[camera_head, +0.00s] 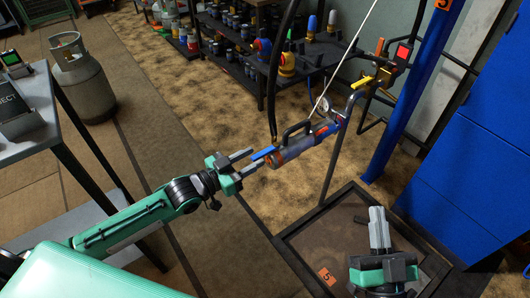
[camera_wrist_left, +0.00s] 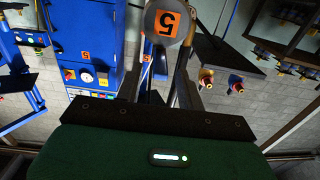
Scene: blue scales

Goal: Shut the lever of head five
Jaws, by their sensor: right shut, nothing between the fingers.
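The filling head (camera_head: 305,147), grey and blue with an orange ring near its front end, hangs at the middle of the head view. A dark loop handle sits on its top. A blue strip (camera_head: 263,153), perhaps its lever, sticks out at its left end. My left gripper (camera_head: 245,161) is open, its fingers just left of that end; I cannot tell whether they touch it. In the left wrist view a grey round face with an orange 5 tag (camera_wrist_left: 166,22) shows beyond the spread fingers (camera_wrist_left: 160,65). My right gripper (camera_head: 379,222) is shut and empty over the platform, fingers pointing away.
A dark-framed platform (camera_head: 290,250) with an orange 5 tag lies below the head. A blue post (camera_head: 410,95) and blue cabinet (camera_head: 490,150) stand at right. A gas cylinder (camera_head: 80,75) stands at the upper left, near a grey table (camera_head: 30,110). A hose hangs above the head.

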